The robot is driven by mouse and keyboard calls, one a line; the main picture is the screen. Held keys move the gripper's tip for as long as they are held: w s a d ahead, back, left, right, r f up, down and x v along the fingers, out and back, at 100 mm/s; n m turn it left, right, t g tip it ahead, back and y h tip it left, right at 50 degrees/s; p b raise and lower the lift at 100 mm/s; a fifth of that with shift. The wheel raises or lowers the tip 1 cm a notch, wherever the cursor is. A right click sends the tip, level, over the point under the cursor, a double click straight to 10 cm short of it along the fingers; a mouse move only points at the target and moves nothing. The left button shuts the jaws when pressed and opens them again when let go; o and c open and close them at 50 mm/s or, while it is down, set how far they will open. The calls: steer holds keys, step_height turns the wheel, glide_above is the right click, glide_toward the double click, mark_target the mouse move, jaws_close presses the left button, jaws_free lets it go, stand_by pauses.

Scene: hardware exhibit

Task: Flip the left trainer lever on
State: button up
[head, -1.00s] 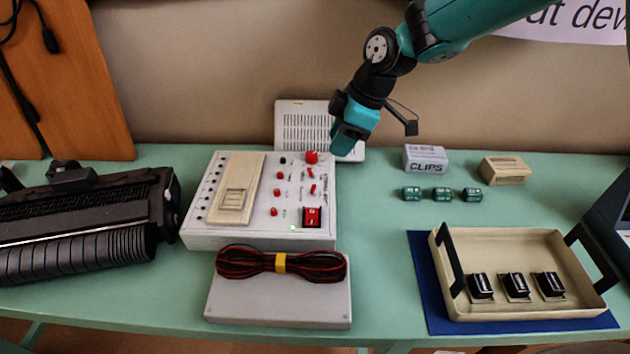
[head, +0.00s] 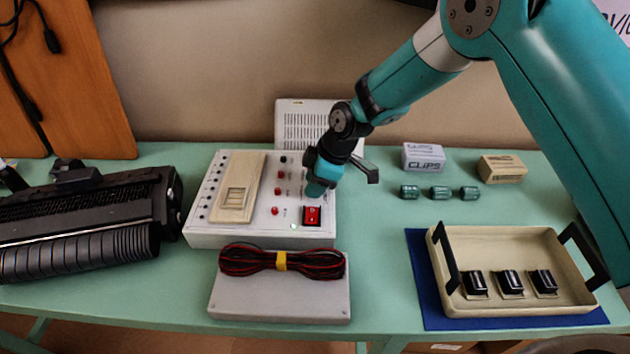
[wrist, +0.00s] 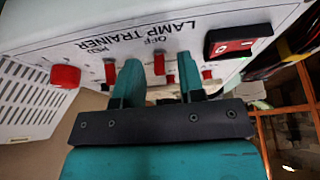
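The white lamp trainer box (head: 208,238) stands on the green table left of centre. Its red levers at the right are mostly hidden by my gripper in the head view. The wrist view shows a red lever (wrist: 158,63) between my fingertips and another red lever (wrist: 110,71) outside them, near the printed words OFF and MID. My gripper (wrist: 158,75) points at the panel with its two teal fingers apart and nothing clearly held. In the head view my gripper (head: 315,188) is over the panel's right side, just above the red rocker switch (head: 312,215). Contact cannot be told.
A large red knob (wrist: 65,76) stands beside the levers. A grey box (head: 280,300) with bundled red-black cable lies in front of the trainer. A vented white box (head: 300,115) stands behind.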

jaws_close()
steer(key=shift+a+h, duration=0.1)
steer(key=shift+h, duration=0.2)
steer(key=h, duration=0.1)
steer(key=a+h, duration=0.1)
steer(key=h, duration=0.1)
steer(key=shift+r, duration=0.1)
steer(key=shift+a+h+p, duration=0.2)
steer(key=shift+h, duration=0.7)
steer(key=shift+a+h+p, duration=0.2)
steer(key=shift+h, duration=0.7)
jaws_free()
